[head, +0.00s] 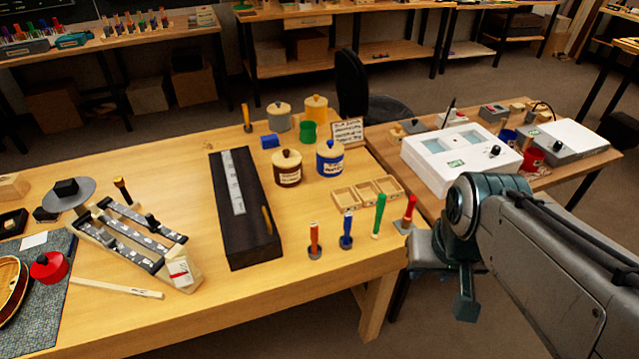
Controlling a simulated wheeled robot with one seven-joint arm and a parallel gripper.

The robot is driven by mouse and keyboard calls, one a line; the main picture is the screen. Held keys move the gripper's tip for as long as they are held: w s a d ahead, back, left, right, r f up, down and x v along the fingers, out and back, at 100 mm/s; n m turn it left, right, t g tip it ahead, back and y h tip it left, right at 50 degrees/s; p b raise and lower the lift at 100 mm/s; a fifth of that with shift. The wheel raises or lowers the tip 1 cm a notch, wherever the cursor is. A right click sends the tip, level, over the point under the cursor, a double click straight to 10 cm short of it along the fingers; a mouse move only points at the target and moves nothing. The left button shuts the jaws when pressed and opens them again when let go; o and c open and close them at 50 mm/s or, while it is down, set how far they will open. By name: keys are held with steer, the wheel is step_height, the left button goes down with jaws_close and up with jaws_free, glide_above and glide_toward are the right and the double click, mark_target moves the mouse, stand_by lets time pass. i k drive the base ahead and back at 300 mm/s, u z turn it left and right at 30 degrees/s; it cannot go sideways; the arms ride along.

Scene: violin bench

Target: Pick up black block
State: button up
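A small black block (66,187) sits on a round grey disc (72,196) at the left of the bench. Another small dark block (45,214) lies just in front of the disc. A long dark board (248,225) with a pale labelled strip lies mid-bench. I cannot tell for certain which dark piece the task names. My gripper (450,280) is at the right, beyond the bench's right edge and far from these dark pieces. It is seen from behind and partly hidden by my arm, so its opening is unclear. I see nothing held in it.
Upright coloured-handled tools (346,230), lidded jars (330,158) and a wooden tray (367,192) fill the right side. The front middle of the bench is clear.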

mark_target(67, 188)
steer(key=u, duration=0.2)
steer(key=i, duration=0.15)
steer(key=u, duration=3.3)
steer(key=i, duration=2.2)
steer(key=z, duration=0.25)
